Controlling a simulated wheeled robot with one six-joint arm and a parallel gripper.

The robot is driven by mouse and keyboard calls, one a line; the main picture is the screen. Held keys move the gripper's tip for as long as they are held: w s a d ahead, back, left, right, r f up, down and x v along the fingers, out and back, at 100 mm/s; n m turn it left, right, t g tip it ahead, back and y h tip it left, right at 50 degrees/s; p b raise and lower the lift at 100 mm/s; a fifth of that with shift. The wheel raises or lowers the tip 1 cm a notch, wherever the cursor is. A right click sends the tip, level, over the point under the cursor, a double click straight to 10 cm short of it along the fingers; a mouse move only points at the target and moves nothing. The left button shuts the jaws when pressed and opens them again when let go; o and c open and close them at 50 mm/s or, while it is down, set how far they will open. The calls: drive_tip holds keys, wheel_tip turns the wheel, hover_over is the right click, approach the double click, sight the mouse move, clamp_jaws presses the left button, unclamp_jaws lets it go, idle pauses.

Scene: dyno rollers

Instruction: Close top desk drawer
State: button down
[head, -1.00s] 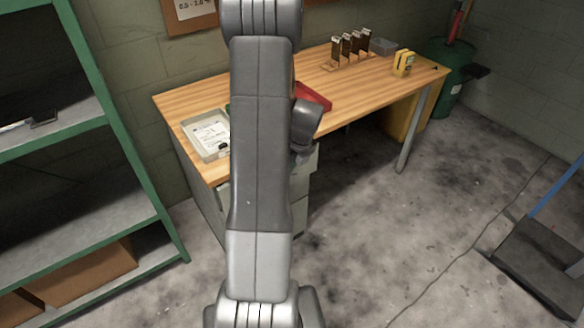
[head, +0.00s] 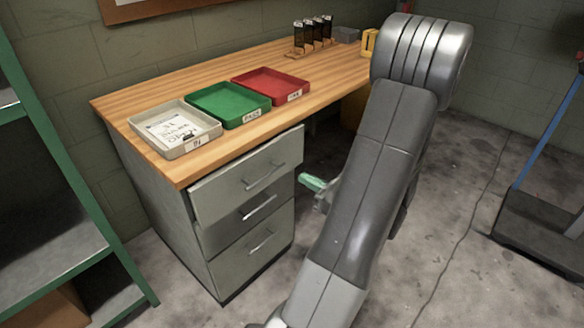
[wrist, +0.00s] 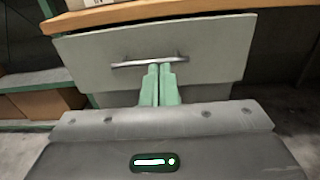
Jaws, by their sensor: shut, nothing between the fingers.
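The top drawer (head: 246,177) of the grey desk pedestal is pulled partly out, its front standing ahead of the drawers below. Its silver handle (head: 263,176) is on the front face.
The wooden desk top (head: 225,90) holds a grey tray (head: 195,148), a green tray (head: 228,102) and a red tray (head: 272,83). Lower drawers (head: 252,260) sit beneath. A green-framed shelf (head: 60,180) stands at left; a blue-posted cart (head: 545,235) stands at right. Floor between is clear.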

drive_tip(key=b, duration=0.3)
approach(265, 151)
drive_tip(key=x, duration=0.6)
drive_tip(key=shift+s+f, duration=0.1)
drive_tip(key=shift+f, duration=0.3)
drive_tip(key=shift+w+a+r+t, duration=0.1)
drive_tip(key=shift+w+a+t, duration=0.2)
drive_tip(key=shift+a+t, duration=0.1)
drive_tip(key=x, duration=0.4)
drive_tip(key=shift+a, duration=0.15)
drive_tip(key=shift+w+a+r, duration=0.1)
drive_tip(key=shift+w, duration=0.15)
